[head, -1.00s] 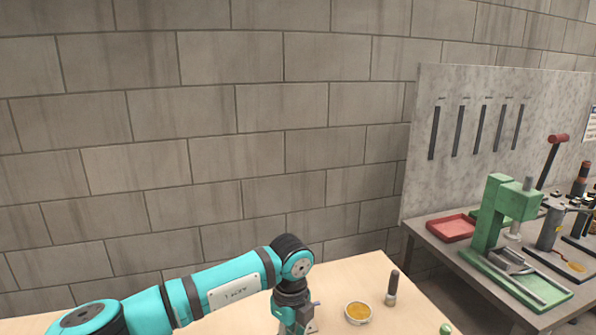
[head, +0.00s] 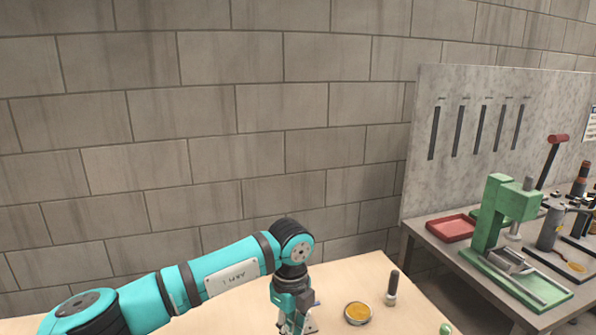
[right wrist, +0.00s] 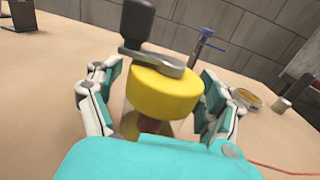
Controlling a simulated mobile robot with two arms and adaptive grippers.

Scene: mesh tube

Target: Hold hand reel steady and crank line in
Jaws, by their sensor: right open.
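The hand reel shows in the right wrist view as a yellow drum (right wrist: 165,92) with a grey crank arm (right wrist: 152,62) on top and an upright black knob (right wrist: 136,20). My right gripper (right wrist: 158,105) is open, its fingers on either side of the drum; contact cannot be told. Part of the reel's lower body is hidden by the teal gripper housing. A thin red line (right wrist: 285,170) lies on the table at the lower right. In the head view my left gripper (head: 293,325) points down at the bottom edge; its fingertips are not clear, and the reel is not visible there.
A blue-handled clamp (right wrist: 205,40) stands behind the reel. A round tin with yellow contents (head: 358,312) and a dark-handled tool (head: 392,288) stand on the wooden table (head: 350,275). A side bench (head: 450,245) holds a green press (head: 492,225) and a red tray (head: 452,227).

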